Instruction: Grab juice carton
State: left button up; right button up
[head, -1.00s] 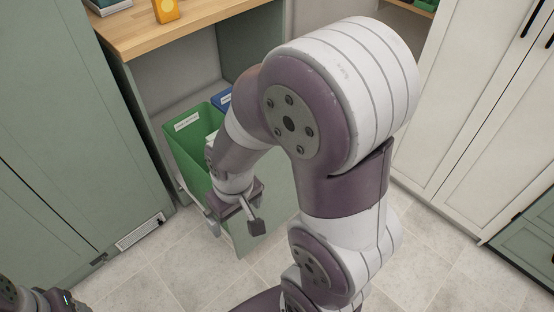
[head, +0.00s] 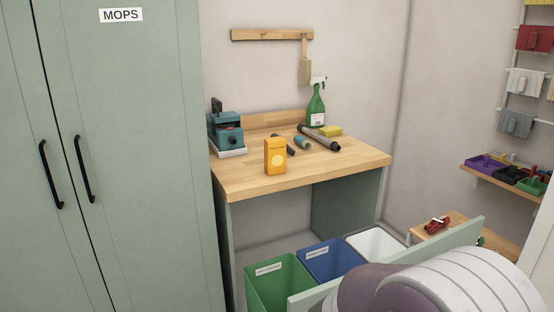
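An orange juice carton (head: 275,157) stands upright near the front edge of the wooden worktop (head: 335,168), left of its middle. It has a pale round mark on its front. Nothing touches it. Part of my arm shows at the bottom right of the head view, low in front of the bins. Neither of my grippers is in view.
A teal machine (head: 227,130), a green spray bottle (head: 316,103), a yellow sponge (head: 330,131) and dark tubes (head: 320,138) stand or lie behind the carton. Below are a green bin (head: 280,283), a blue bin (head: 330,262) and a white bin (head: 375,245). A green cabinet (head: 120,170) stands left.

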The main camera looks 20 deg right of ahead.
aim_at(275, 148)
jog(key=i+j+z, duration=0.25)
jog(key=z, duration=0.25)
jog(key=i+j+z, duration=0.2)
jog(key=j+z, duration=0.25)
jog(key=l, duration=0.1)
